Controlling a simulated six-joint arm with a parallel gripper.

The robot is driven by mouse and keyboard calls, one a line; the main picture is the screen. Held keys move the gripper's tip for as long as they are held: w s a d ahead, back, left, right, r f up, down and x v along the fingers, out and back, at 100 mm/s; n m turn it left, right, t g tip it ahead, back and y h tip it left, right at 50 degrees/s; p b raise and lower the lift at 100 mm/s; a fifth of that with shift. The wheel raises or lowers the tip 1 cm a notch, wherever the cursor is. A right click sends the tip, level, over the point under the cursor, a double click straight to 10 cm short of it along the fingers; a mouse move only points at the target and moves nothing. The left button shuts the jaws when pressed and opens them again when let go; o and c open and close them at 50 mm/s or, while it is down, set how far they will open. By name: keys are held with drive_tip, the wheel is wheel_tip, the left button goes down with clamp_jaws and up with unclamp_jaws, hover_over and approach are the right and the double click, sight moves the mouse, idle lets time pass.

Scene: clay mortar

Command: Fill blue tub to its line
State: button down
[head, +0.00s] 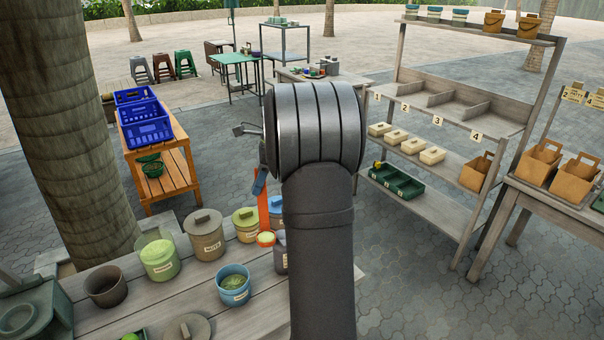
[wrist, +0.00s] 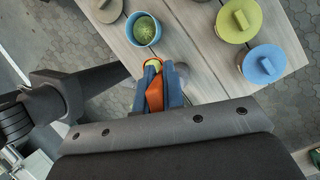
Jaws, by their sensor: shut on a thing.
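No fill line can be made out. My gripper (head: 260,184) is shut on the upright handle of an orange scoop (head: 264,212). The scoop's bowl is just right of and behind the blue tub in the head view, apart from it. Pale yellow-green shows inside the bowl. In the wrist view, my blue fingers (wrist: 160,90) clasp the orange handle (wrist: 154,97).
Around the tub stand an open brown pot (head: 105,287), a green-filled jar (head: 160,262), a grey lidded pot (head: 206,243), a yellow-green lidded tub (head: 245,226) and a loose grey lid (head: 187,330). A dark pot, partly hidden by my arm, stands right of the scoop.

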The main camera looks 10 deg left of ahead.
drive_tip(key=s+a+f, duration=0.3)
drive_tip(key=s+a, duration=0.4)
drive_tip(key=a, duration=0.1)
drive_tip(key=shift+w+d+f+n+g+y, duration=0.15)
drive_tip(key=shift+w+d+f+g+y, duration=0.75)
drive_tip(key=shift+d+f+y, duration=1)
drive_tip(key=shift+w+d+f+n+g+y, duration=0.2)
drive_tip(key=shift+w+d+f+g+y, duration=0.7)
drive_tip(key=shift+d+y, duration=1.55)
drive_tip(key=shift+w+d+f+n+g+y, duration=0.15)
drive_tip(key=shift+w+d+f+g+y, duration=0.65)
drive_tip(key=shift+d+f+y, duration=1.4)
drive_tip(key=shift+s+d+r+h, duration=0.25)
drive_tip(key=shift+d+h, duration=0.05)
drive_tip(key=shift+h, duration=0.05)
